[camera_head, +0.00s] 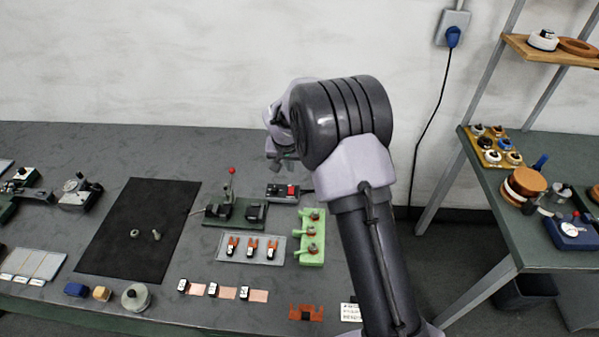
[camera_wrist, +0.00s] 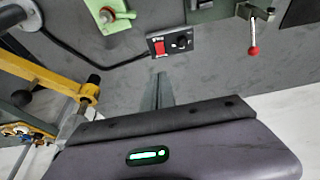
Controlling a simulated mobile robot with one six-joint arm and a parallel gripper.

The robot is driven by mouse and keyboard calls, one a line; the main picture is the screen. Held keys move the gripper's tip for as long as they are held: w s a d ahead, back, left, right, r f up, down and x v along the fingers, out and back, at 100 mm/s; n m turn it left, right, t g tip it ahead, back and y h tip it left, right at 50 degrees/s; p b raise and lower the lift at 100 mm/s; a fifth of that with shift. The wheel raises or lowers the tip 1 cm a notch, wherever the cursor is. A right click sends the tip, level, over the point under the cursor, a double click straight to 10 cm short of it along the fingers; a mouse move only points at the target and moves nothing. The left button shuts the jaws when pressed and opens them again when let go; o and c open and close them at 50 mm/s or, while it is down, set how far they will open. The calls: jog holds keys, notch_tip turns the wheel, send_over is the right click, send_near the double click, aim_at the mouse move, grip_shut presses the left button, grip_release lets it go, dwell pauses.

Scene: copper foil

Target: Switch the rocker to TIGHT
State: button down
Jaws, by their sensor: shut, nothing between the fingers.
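A small black switch box (camera_head: 281,191) stands on the bench behind the green board. In the wrist view the box (camera_wrist: 170,43) shows a red rocker (camera_wrist: 159,49) beside a round black knob (camera_wrist: 182,41). The labels are too small to read, and I cannot tell which side of the rocker is pressed. My gripper (camera_wrist: 159,76) is shut and empty, its fingertips pointing toward the box and apart from it. In the head view my gripper (camera_head: 284,160) is above and behind the box, partly hidden by my wrist.
A lever press with a red ball handle (camera_head: 231,171) stands left of the box. A green board (camera_head: 312,252) with red-topped fittings lies in front. A black cable (camera_wrist: 75,52) runs from the box. The dark mat (camera_head: 120,245) is mostly clear.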

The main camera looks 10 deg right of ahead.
aim_at(292, 193)
jog(key=shift+a+f, duration=0.1)
jog(key=shift+a, duration=0.05)
jog(key=x, duration=0.4)
jog(key=b+x, duration=0.1)
jog(key=x, duration=0.4)
jog(key=b+x, duration=0.1)
jog(key=x, duration=0.3)
jog(key=shift+s+f, duration=0.2)
jog(key=shift+f, duration=0.3)
jog(key=shift+f+b, duration=0.4)
jog(key=shift+b, duration=0.7)
jog(key=shift+r, duration=0.15)
jog(key=shift+s+f, duration=0.3)
jog(key=shift+s, duration=0.05)
jog(key=shift+s+a, duration=0.1)
jog(key=shift+s, duration=0.45)
jog(key=shift+r, duration=0.1)
